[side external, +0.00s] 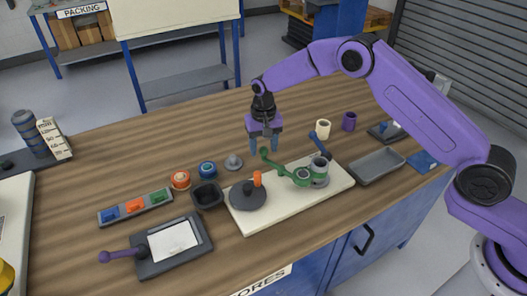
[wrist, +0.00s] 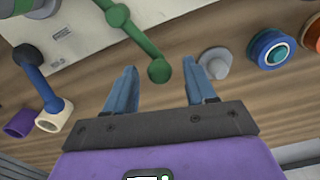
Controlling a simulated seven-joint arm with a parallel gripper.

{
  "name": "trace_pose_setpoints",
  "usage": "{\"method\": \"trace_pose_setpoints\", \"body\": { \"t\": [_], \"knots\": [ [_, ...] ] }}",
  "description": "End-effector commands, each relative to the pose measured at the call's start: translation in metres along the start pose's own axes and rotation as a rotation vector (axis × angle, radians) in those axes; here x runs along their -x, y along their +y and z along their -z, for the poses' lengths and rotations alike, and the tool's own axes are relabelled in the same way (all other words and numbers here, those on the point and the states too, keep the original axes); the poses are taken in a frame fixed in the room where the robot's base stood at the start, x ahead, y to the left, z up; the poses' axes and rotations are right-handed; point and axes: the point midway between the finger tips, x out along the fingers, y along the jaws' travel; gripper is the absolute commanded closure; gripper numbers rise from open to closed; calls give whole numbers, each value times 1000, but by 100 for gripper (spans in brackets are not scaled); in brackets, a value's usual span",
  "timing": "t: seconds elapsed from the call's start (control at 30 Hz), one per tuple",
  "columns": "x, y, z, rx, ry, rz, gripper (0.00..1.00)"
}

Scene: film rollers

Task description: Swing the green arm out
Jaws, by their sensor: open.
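The green arm (side external: 279,167) is a thin bar with a ball at its free end, joined to a green hub (side external: 302,176) on a white base plate (side external: 265,218). In the wrist view the green arm (wrist: 138,36) runs down to its ball end, which lies between and just beyond my fingertips. My gripper (side external: 264,146) is purple with blue fingers and points down over the table behind the plate. In the wrist view my gripper (wrist: 163,88) is open, with nothing held; I cannot tell whether a finger touches the ball.
A blue arm (side external: 319,141) stands beside the hub, near a cream cup (side external: 323,129) and a purple cup (side external: 349,121). A grey cone (side external: 233,161) sits left of my gripper. A dark disc (side external: 248,195) with an orange peg is on the plate. A grey tray (side external: 378,166) lies right.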

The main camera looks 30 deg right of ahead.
Motion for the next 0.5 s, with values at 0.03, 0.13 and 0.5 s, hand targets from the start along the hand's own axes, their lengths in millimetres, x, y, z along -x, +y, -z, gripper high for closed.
{"method": "trace_pose_setpoints", "body": {
  "t": [0.03,0.13,0.5],
  "knots": [
    [-8,0,0,0,-1,-1,45],
    [-17,0,0,0,-1,0,45],
    [-25,0,0,0,1,1,45]
  ]
}}
